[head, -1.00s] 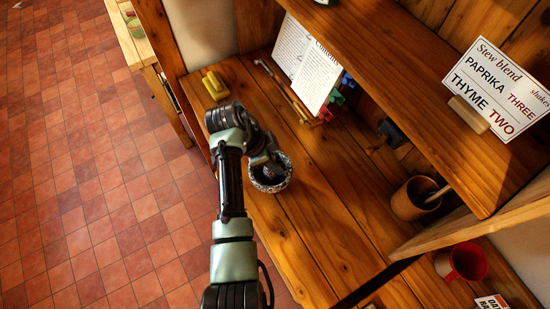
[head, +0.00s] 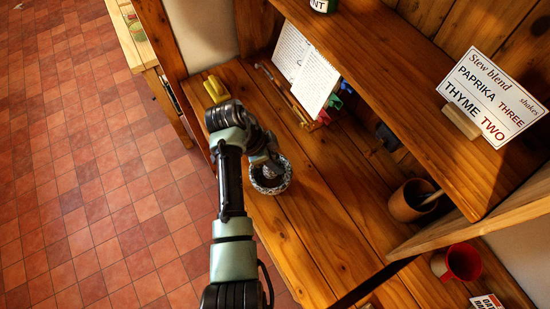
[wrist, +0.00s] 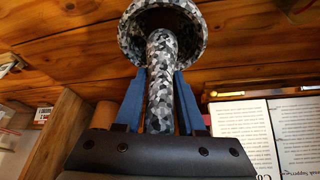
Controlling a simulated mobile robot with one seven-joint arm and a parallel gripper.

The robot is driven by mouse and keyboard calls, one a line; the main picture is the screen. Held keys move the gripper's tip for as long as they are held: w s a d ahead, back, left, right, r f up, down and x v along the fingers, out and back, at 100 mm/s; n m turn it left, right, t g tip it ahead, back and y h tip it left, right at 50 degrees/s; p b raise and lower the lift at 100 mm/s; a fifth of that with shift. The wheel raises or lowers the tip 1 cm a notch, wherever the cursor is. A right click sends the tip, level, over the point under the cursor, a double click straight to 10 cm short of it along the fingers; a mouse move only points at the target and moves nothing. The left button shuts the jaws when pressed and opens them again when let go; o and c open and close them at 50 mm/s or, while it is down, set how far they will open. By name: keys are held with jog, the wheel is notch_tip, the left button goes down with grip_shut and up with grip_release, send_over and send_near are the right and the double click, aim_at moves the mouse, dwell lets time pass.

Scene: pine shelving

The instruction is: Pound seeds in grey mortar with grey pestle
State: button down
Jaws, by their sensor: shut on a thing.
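The mortar (head: 287,183), patterned in grey, black and white, stands on the wooden shelf in the head view. Its rim also shows at the top of the wrist view (wrist: 197,48). My gripper (wrist: 160,72) has its blue fingers on both sides of the pestle (wrist: 161,100), which has the same speckled grey pattern, and is shut on it. The pestle's far end reaches into the mortar's dark opening. In the head view my gripper (head: 265,160) is over the mortar's far side and hides most of the pestle. I cannot see the seeds or whether the pestle touches the bottom.
A yellow block (head: 215,88) lies behind my wrist. An open book (head: 306,68) stands at the back. A wooden cup (head: 408,203) and a red mug (head: 463,262) are on the right. A sign (head: 494,92) stands on the upper shelf. Bare boards lie right of the mortar.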

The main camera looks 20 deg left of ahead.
jog(key=shift+r, duration=0.1)
notch_tip(320, 180, up, 7)
jog(key=p, duration=0.6)
dwell(0.6)
